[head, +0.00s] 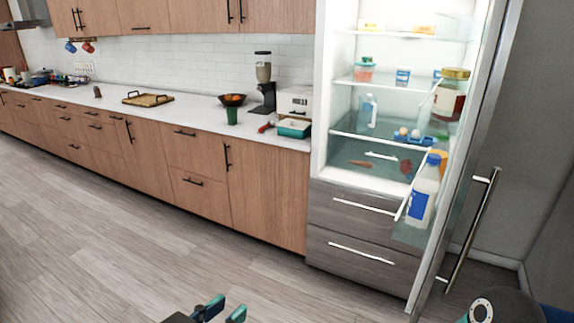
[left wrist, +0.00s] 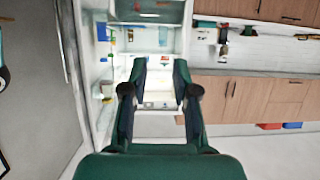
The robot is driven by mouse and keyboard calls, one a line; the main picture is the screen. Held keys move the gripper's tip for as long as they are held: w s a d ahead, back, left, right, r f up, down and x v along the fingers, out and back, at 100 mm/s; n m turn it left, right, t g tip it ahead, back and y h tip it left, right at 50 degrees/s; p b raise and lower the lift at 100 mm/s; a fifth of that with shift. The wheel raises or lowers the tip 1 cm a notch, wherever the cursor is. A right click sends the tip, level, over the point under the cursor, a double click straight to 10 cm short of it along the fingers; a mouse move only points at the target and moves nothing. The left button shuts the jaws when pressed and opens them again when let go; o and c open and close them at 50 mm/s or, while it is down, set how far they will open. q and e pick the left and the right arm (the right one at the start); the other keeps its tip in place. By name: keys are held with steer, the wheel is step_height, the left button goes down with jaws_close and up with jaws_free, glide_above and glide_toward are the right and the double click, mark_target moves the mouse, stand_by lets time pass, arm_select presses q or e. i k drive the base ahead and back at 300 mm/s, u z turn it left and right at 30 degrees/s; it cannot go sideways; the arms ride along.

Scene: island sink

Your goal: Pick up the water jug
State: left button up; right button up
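A white jug with a blue label and blue cap (head: 422,198) stands upright in the lower door rack of the open fridge. A smaller pale bottle with a blue label (head: 367,111) stands on a shelf inside. I cannot tell for certain which one is the water jug. My left gripper (head: 223,309) is at the bottom of the head view, over the floor and well short of the fridge. In the left wrist view its fingers (left wrist: 160,78) are apart with nothing held, facing the fridge from a distance. My right gripper is not seen.
The fridge door stands open at right, with a long handle (head: 471,230) and a gold-lidded jar (head: 449,96) in its upper rack. Shelves hold tubs and eggs (head: 408,134). A counter (head: 200,106) runs left of the fridge. The wooden floor (head: 120,230) before it is clear.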

mark_target(366, 112)
steer(key=u, duration=0.35)
steer(key=i, duration=1.75)
steer(key=z, duration=0.6)
steer(key=i, duration=1.4)
steer(key=z, duration=1.1)
steer(key=i, duration=0.7)
